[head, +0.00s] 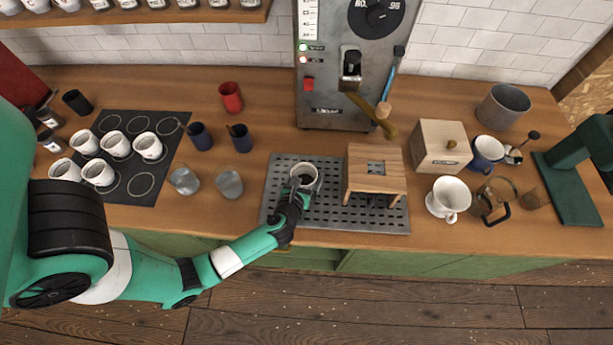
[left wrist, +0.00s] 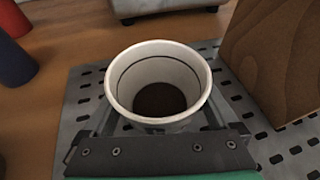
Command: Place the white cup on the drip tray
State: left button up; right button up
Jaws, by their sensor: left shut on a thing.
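The white cup (head: 304,174) is upright over the left part of the drip tray (head: 338,222), a grey perforated metal plate. My left gripper (head: 297,190) is shut on the cup from the front. In the left wrist view the white cup (left wrist: 158,82) shows from above, with a dark ring inside and a dark bottom; the gripper (left wrist: 158,125) is at its near side. The drip tray (left wrist: 85,95) lies beneath and around it. Whether the cup's base touches the tray is hidden. My right gripper is not in view.
A wooden stand (head: 375,172) is on the tray's right half, close to the cup. The grey machine (head: 330,85) stands behind. Blue cups (head: 241,138) and metal cups (head: 229,184) are at left. A black mat (head: 168,187) holds several white cups.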

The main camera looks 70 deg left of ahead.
pick_arm(q)
jog(key=o, duration=1.2)
jog(key=shift+f, duration=0.1)
jog(key=shift+o, duration=0.2)
jog(key=shift+r, duration=0.25)
jog(key=p+v, duration=0.2)
jog(key=v, duration=1)
jog(key=shift+f, duration=0.1)
